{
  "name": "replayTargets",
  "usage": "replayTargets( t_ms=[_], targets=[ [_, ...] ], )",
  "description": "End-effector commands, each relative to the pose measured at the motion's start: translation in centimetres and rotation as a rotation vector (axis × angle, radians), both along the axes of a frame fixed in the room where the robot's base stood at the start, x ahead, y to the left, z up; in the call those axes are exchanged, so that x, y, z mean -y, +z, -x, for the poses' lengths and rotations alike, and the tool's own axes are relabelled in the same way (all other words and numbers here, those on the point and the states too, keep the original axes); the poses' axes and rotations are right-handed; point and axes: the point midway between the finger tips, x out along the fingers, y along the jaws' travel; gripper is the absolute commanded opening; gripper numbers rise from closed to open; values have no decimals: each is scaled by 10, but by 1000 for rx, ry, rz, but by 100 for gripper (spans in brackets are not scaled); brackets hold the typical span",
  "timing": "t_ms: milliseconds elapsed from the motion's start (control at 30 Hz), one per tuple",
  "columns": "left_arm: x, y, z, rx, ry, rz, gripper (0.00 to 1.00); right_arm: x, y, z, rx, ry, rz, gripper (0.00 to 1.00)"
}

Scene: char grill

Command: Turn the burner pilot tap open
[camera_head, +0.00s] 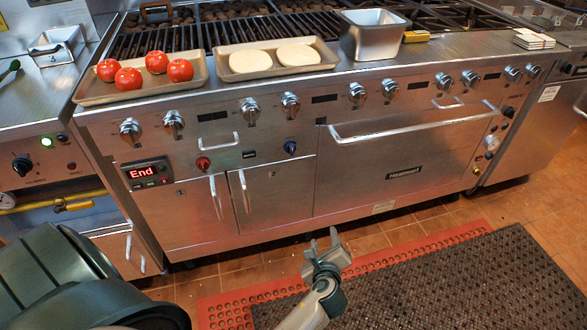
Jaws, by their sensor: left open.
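The grill range has a steel front panel (330,112) with a row of silver burner knobs, such as the one at the left end (130,130). Below them are a small red knob (203,163) and a small blue knob (290,147). A yellow gas pipe (60,206) with a fitting runs low at the left. No label that I can read marks which of these is the pilot tap. My left gripper (325,244) is open and empty, in front of the lower cabinet and above the floor mat, apart from every knob. My right gripper is out of view.
Trays with tomatoes (115,92) and pale patties (270,75) and a steel pan (373,37) stand along the front ledge. An oven handle (415,125) and cabinet door handles (244,190) stick out. A display (143,173) reads "End". A dark mat (450,285) covers the floor.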

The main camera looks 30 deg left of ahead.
Motion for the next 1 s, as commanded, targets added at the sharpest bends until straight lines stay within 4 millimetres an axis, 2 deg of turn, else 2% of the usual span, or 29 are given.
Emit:
replayTargets(
  t_ms=[67, 200, 300, 400, 567, 1000],
  targets=[
    [-13, 31, -16, 6, 3, -208, 46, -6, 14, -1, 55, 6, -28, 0],
    [-34, 92, -21, -31, 57, -519, 46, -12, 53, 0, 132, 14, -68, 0],
    [-45, 125, -18, -65, 107, -666, 46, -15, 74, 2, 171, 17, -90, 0],
    [-52, 146, -13, -95, 146, -757, 46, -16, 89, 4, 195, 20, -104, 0],
    [-56, 160, -9, -117, 171, -809, 46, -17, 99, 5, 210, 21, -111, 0],
    [-58, 160, -11, -117, 168, -809, 46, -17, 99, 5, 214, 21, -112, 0]
  ],
)
